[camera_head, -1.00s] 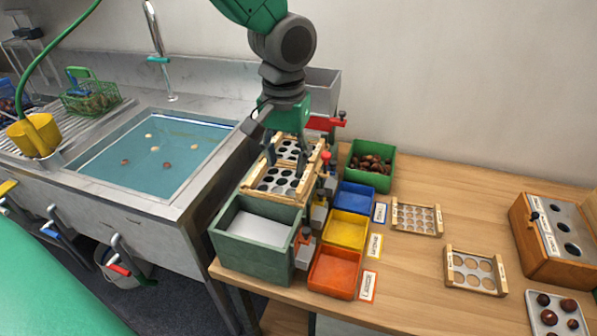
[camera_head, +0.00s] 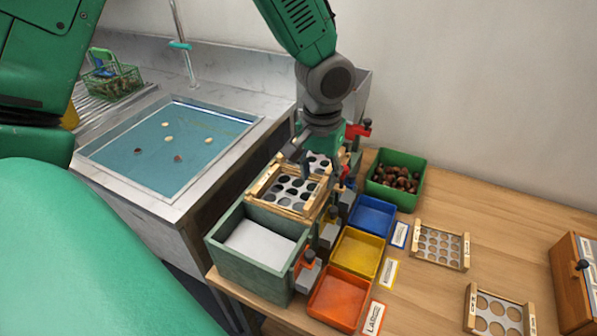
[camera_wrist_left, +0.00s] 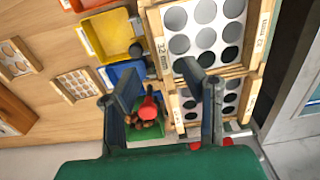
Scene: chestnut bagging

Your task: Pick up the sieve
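Two wooden-framed sieves with round holes sit one behind the other on the green sorting box (camera_head: 232,262). The front sieve (camera_head: 292,208) is marked 32 mm in the left wrist view (camera_wrist_left: 198,40). The rear sieve (camera_head: 318,163) is partly hidden by my left gripper (camera_head: 323,172). My left gripper also shows in the left wrist view (camera_wrist_left: 160,75), with its two fingers wide apart. Its fingers reach down around the near end of the rear sieve and one side rail. I cannot tell whether they touch wood. My right gripper is not in view.
Blue (camera_head: 371,216), yellow (camera_head: 357,253) and orange (camera_head: 339,299) trays stand right of the box. A green crate of chestnuts (camera_head: 395,179) is behind them. Loose sieves (camera_head: 441,244) (camera_head: 497,312) lie on the table. A water-filled sink (camera_head: 170,148) is at left.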

